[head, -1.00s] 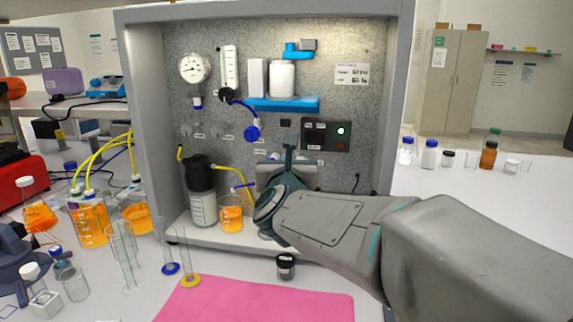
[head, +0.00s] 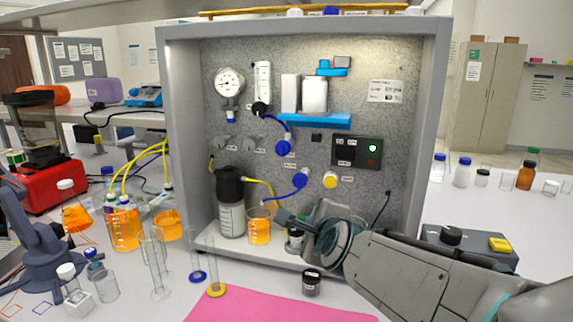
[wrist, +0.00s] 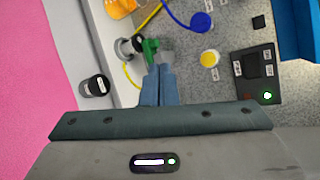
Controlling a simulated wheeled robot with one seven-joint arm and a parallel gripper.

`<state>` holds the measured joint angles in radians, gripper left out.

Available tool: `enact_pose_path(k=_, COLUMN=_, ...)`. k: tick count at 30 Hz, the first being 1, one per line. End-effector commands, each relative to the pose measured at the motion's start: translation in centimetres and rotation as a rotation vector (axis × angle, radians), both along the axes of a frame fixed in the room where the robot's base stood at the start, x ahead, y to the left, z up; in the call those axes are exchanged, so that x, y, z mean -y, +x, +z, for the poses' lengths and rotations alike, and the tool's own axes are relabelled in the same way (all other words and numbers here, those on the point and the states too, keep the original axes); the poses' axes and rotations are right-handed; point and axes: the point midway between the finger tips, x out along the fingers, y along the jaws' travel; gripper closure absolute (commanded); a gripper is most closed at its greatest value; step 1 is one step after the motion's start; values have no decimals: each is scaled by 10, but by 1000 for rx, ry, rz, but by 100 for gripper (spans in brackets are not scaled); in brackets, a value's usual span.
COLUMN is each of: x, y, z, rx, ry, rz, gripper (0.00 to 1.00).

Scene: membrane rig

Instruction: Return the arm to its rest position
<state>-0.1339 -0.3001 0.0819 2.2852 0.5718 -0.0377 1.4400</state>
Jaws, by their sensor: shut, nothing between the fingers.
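My gripper (head: 284,216) is in the lower front of the membrane rig (head: 183,120), in front of its back panel. It points left in the head view, towards a beaker of orange liquid (head: 259,232). In the wrist view the two fingers of my gripper (wrist: 159,72) are together with nothing between them. Their tips lie near a green fitting (wrist: 149,47), but I cannot tell whether they touch it. My forearm extends to the lower right and hides part of the rig's floor.
A black-capped bottle (head: 230,212) stands left of the beaker. A small dark-lidded jar (head: 311,284) stands before the rig, near a pink mat (head: 270,307). Measuring cylinders (head: 157,265) stand at left.

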Motion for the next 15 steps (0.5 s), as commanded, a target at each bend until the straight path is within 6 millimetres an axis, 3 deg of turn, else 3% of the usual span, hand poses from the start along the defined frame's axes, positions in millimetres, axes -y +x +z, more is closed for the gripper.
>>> enact_pose_path(k=9, x=31, y=-82, z=-75, rx=-238, ry=-769, rz=543, gripper=100)
enact_pose_path(k=15, x=63, y=-146, z=-113, rx=-380, ry=-1130, rz=960, gripper=100)
